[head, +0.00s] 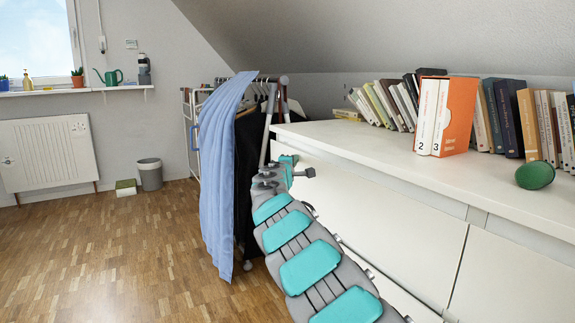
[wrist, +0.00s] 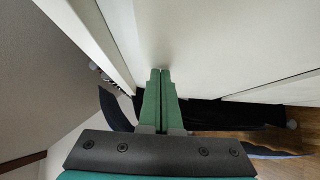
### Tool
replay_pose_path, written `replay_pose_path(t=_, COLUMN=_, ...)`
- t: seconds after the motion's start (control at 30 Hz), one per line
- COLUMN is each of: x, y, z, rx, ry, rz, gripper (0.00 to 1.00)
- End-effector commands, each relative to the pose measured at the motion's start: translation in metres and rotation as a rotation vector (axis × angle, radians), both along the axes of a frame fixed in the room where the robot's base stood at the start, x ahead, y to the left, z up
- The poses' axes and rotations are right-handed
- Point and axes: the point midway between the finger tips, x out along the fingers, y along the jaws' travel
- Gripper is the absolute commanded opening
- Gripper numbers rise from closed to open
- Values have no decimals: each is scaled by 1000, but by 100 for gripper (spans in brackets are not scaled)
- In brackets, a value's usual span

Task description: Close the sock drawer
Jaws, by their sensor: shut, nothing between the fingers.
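A white dresser (head: 490,195) with flat drawer fronts runs along the right in the head view. Its left upper drawer front (head: 385,220) and right drawer front (head: 515,285) show. I cannot tell which is the sock drawer or how far any drawer stands out; no socks show. My arm reaches along the dresser front to its far end, where my gripper is small and partly hidden. In the wrist view my gripper (wrist: 161,74) is shut and empty. Its green fingertips are at or very near a broad white panel (wrist: 230,45); contact is unclear.
A clothes rack with a blue garment (head: 220,165) and dark clothes stands beside the dresser's far end. Books (head: 525,115), an orange box file (head: 461,113) and a green object (head: 535,176) sit on top.

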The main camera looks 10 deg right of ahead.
Motion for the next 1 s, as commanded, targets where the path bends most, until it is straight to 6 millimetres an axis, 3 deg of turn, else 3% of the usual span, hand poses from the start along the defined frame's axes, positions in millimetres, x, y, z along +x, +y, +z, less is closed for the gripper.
replay_pose_path(t=0.53, x=-1, y=-7, z=0, rx=2, ry=0, rz=-10, gripper=0)
replay_pose_path(t=0.67, x=-4, y=6, z=0, rx=0, ry=-1, rz=-7, gripper=0)
replay_pose_path(t=0.83, x=-12, y=40, z=0, rx=-3, ry=-3, rz=1, gripper=0)
replay_pose_path(t=1.0, x=-28, y=46, z=1, rx=-6, ry=0, rz=1, gripper=0)
